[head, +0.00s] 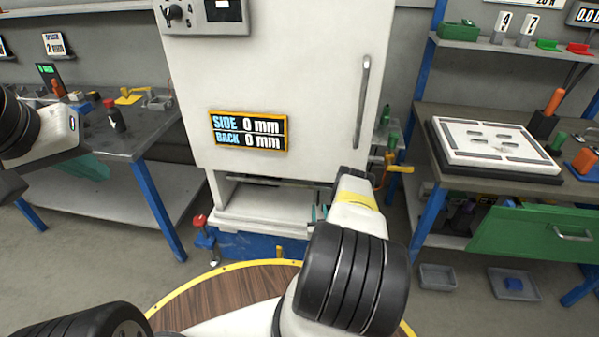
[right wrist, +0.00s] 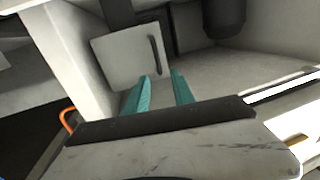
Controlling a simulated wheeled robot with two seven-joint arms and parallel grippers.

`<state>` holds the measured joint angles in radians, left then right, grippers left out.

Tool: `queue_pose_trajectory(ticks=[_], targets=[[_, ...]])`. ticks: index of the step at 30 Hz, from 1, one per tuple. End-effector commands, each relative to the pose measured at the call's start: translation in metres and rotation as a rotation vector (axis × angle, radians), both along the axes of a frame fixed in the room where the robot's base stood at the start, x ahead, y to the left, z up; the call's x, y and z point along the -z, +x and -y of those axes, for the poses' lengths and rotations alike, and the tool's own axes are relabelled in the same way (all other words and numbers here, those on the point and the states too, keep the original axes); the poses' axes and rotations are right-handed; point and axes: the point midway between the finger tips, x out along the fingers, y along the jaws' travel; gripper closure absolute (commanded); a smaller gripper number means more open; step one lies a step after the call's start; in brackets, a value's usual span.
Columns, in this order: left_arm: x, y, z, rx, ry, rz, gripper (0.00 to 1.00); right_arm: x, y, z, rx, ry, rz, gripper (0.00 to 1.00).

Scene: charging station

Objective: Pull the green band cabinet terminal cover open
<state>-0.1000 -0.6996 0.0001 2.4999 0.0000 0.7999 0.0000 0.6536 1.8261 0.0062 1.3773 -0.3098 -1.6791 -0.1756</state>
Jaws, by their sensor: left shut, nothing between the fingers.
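A white cabinet (head: 275,80) with a tall door handle stands ahead, with an open bay low in its front. In the right wrist view a small pale square cover (right wrist: 125,62) with a dark upright bar handle (right wrist: 155,55) is inside a pale recess. No green band is visible on it. My right gripper (right wrist: 160,76) is open and empty, its teal fingers pointing toward the handle; contact is not visible. In the head view my right arm mostly hides that gripper at the low bay. My left gripper (head: 98,170) is shut and empty at the left, away from the cabinet.
A workbench (head: 135,140) with small tools is at the left. At the right, a bench carries a white tray (head: 485,140) above a green drawer (head: 535,235). A red-topped clamp (head: 203,230) stands by the cabinet's lower left. Dark fittings surround the cover in the recess.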

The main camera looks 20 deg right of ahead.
Motion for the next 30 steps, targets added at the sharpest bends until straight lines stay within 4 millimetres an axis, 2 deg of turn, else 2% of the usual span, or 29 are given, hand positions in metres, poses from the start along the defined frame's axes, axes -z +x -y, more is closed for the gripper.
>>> queue_pose_trajectory(ticks=[4, 12, 16, 21, 27, 28, 30], targets=[[0.0, 0.0, 0.0, 0.0, 0.0, 0.0, 1.0, 0.002, 0.007, 0.003, 0.003, -0.003, 0.008, 0.7], [0.0, 0.0, 0.0, 0.0, 0.0, 0.0, 1.0, 0.001, 0.048, 0.018, 0.004, -0.003, 0.008, 0.7], [0.0, 0.0, 0.0, 0.0, 0.0, 0.0, 1.0, 0.002, 0.062, 0.023, 0.003, -0.001, 0.005, 0.7], [0.0, 0.0, 0.0, 0.0, 0.0, 0.0, 1.0, 0.002, 0.07, 0.026, 0.003, 0.0, 0.003, 0.7], [0.0, 0.0, 0.0, 0.0, 0.0, 0.0, 1.0, 0.002, 0.07, 0.026, 0.003, 0.0, 0.003, 0.7], [0.0, 0.0, 0.0, 0.0, 0.0, 0.0, 1.0, 0.002, 0.07, 0.026, 0.003, 0.0, 0.003, 0.72], [0.0, 0.0, 0.0, 0.0, 0.0, 0.0, 1.0, 0.002, 0.07, 0.026, 0.003, 0.0, 0.003, 0.86]])
